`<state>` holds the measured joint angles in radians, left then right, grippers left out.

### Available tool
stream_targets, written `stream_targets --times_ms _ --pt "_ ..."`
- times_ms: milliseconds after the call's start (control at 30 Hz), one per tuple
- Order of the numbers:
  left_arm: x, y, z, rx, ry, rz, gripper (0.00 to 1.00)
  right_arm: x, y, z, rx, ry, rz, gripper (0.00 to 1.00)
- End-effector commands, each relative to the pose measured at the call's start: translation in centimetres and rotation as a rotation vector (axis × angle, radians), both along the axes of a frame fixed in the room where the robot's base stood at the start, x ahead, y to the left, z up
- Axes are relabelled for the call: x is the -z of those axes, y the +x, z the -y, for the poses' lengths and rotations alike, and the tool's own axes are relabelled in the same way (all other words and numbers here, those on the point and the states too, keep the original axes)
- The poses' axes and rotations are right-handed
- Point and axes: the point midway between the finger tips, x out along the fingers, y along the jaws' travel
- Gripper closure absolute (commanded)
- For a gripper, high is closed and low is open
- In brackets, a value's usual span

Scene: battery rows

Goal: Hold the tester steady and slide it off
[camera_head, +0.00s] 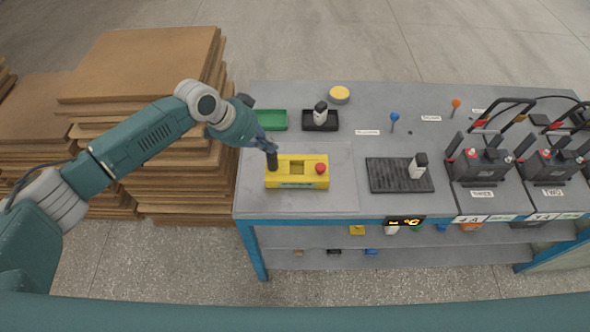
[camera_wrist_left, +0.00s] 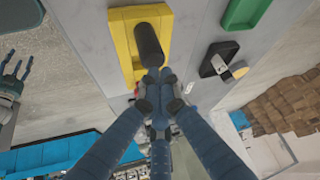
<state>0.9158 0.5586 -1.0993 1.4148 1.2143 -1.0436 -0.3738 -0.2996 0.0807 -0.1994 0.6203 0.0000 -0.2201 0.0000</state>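The yellow tester (camera_head: 310,182) lies on the grey table near its front left. It has a red button on its right end, a square recess in the middle and a label on its front. A dark cylinder (camera_head: 271,161) stands at its left end. My left gripper (camera_head: 268,146) is above that end, its fingers closed together on the cylinder. The left wrist view shows the fingertips (camera_wrist_left: 158,80) against the cylinder (camera_wrist_left: 149,45), over the yellow body (camera_wrist_left: 122,40). Whether the cylinder is fixed to the tester cannot be told. My right gripper (camera_wrist_left: 14,78) shows at the left edge there, fingers spread, empty.
Behind the tester are a green tray (camera_head: 272,120), a black tray (camera_head: 320,121) and a yellow disc (camera_head: 340,94). A dark ribbed mat (camera_head: 392,182) with a white-and-black item lies to the right, then black batteries (camera_head: 486,162). Stacked brown boards (camera_head: 150,70) stand left of the table.

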Motion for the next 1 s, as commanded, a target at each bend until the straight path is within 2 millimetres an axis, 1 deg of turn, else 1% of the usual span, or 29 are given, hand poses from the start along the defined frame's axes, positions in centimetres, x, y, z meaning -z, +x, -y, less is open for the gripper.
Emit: stream_targets --times_ms 567,1000 --pt "1.4 -0.1 0.0 0.001 0.001 -0.002 1.0 0.8 0.0 -0.2 0.001 0.002 0.0 0.48" --pt "1.6 -0.3 -0.1 0.001 0.005 -0.009 1.0 0.7 -0.1 -0.2 0.0 0.002 0.0 0.48"
